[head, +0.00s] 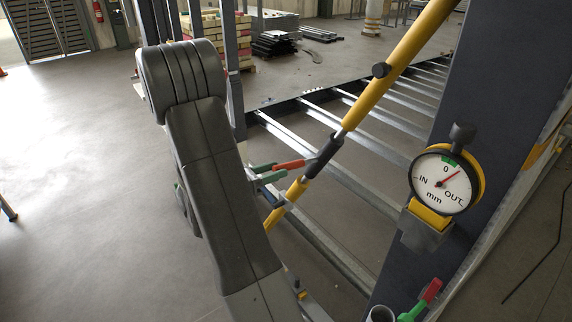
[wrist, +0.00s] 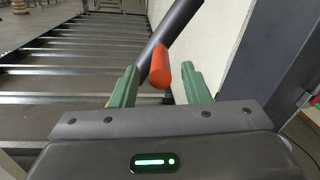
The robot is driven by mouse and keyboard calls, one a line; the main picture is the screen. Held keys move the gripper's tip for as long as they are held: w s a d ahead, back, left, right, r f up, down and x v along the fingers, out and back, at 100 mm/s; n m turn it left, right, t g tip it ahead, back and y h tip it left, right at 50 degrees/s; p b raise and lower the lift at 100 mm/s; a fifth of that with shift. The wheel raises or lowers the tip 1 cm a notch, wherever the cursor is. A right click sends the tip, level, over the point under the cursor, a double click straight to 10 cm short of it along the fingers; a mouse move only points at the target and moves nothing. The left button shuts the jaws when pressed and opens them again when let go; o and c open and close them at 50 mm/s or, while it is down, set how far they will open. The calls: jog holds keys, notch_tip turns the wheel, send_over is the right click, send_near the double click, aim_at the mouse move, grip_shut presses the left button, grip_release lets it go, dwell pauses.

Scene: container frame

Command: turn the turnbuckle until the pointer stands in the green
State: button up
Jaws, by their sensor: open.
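The turnbuckle's dark sleeve (head: 323,158) sits on the slanting yellow brace, with an orange-red handle (head: 289,165) sticking out to the left. In the wrist view the handle (wrist: 160,66) stands between the two green fingers, with gaps on both sides. My gripper (head: 279,171) is open around the handle's end and not closed on it. The round dial gauge (head: 432,198) hangs on the dark post. Its red pointer (head: 450,178) points up and right, between 0 and OUT, to the right of the small green band (head: 449,161) at the top.
The yellow brace (head: 398,66) runs up to the right, with a dark knob on it. Metal crossbars (head: 340,168) lie behind it. The dark post (head: 495,95) stands at the right. A red-and-green handled object (head: 423,300) is below the gauge.

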aim_at(300, 161)
jog(key=shift+x, duration=2.1)
grip_shut()
jog(key=shift+r+p, duration=0.15)
jog(key=shift+p, duration=0.25)
